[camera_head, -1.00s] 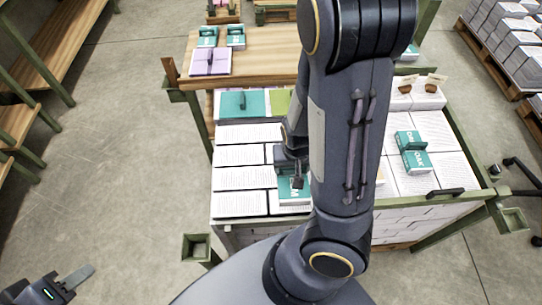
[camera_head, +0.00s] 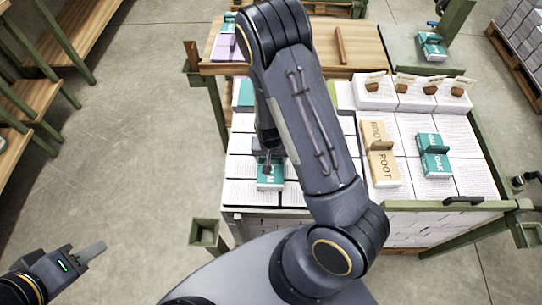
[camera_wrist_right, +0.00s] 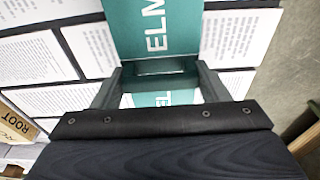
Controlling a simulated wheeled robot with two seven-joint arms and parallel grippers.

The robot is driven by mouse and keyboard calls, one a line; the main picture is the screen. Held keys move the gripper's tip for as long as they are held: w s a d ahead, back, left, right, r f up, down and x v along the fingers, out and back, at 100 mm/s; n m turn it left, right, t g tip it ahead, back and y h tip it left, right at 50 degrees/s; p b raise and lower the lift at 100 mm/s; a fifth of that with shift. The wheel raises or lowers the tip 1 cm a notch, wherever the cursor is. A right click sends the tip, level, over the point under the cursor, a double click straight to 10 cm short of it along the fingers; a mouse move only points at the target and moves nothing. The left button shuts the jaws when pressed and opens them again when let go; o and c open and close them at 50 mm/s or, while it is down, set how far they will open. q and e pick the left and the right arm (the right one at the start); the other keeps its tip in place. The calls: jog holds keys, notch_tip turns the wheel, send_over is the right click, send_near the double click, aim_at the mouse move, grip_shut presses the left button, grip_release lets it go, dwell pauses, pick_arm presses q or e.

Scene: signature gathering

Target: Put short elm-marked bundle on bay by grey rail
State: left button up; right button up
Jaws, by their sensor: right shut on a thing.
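The elm-marked bundle is a teal and white block; its top with the letters ELM fills the upper middle of the right wrist view (camera_wrist_right: 150,25). In the head view it shows partly (camera_head: 271,183), low over the white printed stacks at the left of the cart. My right gripper (camera_head: 268,160) is shut on its raised grip, also seen in the right wrist view (camera_wrist_right: 153,72). I cannot tell whether the bundle touches the stacks. My left gripper (camera_head: 88,252) is empty at the lower left; its opening is unclear. I cannot make out a grey rail.
A tan ROOT bundle (camera_head: 380,160) and a teal OAK bundle (camera_head: 434,156) lie on the cart's stacks. Small tagged stands (camera_head: 404,82) line the back. A wooden shelf (camera_head: 310,55) with a brown divider (camera_head: 341,45) lies beyond. Another teal bundle (camera_head: 432,46) sits at back right.

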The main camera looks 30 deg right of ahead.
jog(key=shift+f, duration=0.15)
jog(key=shift+f, duration=0.1)
jog(key=shift+f, duration=0.15)
jog(key=o, duration=1.1)
jog(key=shift+o, duration=0.2)
